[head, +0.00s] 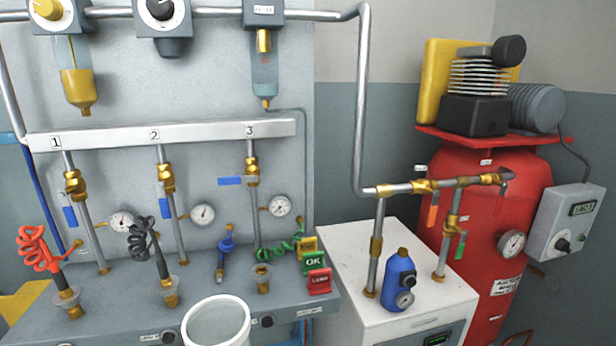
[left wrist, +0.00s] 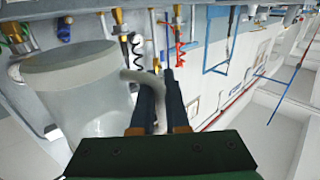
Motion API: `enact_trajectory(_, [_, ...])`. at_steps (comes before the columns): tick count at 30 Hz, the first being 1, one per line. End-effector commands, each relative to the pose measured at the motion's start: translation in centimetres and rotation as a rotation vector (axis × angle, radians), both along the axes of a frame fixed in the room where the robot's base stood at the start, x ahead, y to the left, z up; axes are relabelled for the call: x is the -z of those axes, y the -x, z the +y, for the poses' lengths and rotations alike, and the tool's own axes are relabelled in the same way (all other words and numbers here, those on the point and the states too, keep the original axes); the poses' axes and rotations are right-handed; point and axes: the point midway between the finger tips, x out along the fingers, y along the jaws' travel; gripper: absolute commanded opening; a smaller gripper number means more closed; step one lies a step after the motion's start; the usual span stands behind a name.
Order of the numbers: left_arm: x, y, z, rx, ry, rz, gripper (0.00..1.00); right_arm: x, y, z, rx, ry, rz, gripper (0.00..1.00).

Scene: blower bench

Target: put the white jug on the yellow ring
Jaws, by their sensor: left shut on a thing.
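The white jug (head: 216,322) shows at the bottom edge of the head view, in front of the bench; its open rim is seen from above and its lower part is cut off. In the left wrist view the jug (left wrist: 75,100) is large at the left, with its handle reaching towards the dark fingers. My left gripper (left wrist: 161,88) is shut on the jug's handle. This gripper is outside the head view. I cannot make out a yellow ring in either view. My right gripper is not in view.
Behind the jug, the grey bench (head: 120,300) carries a red coiled hose (head: 42,250), a black one (head: 143,240), and a green OK block (head: 313,262). A white cabinet (head: 345,262) with a blue bottle (head: 399,280) and a red tank (head: 490,220) stand at the right.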

Motion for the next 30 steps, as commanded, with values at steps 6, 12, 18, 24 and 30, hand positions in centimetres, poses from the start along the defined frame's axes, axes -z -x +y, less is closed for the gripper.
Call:
enact_trajectory(6, [0.4,3.1,-2.2,0.014,-0.001,0.003,0.0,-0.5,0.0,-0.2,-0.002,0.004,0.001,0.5])
enact_trajectory(12, [-2.5,2.7,-1.7,0.09,-0.018,0.002,0.0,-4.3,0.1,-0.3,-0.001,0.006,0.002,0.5])
enact_trajectory(18, [-5.9,2.5,-1.5,0.215,-0.023,0.003,0.0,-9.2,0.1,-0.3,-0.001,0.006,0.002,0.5])
enact_trajectory(24, [-8.8,2.8,-1.8,0.358,-0.01,0.005,0.0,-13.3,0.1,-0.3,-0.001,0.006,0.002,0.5])
enact_trajectory(30, [-8.9,2.9,-2.1,0.409,0.002,0.003,0.0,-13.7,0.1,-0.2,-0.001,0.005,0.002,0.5])
